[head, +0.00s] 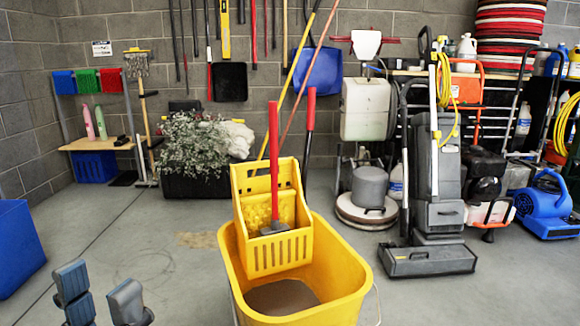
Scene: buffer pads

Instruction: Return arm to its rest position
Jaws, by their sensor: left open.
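My left gripper (99,283) shows at the bottom left corner of the head view. Its two grey fingers point up and stand apart, with only bare floor visible between them. It touches nothing that I can see, and the rest of the left arm is below the frame. My right gripper is not in view. A stack of red, white and black buffer pads (507,32) stands at the top right, on the shelf side of the room, far from the left gripper.
A yellow mop bucket with wringer (345,280) stands close, right of the left gripper. A blue bin (17,250) is at the left edge. A grey upright floor machine (430,258) and a blue blower (545,208) stand at right. The floor at left centre (150,235) is clear.

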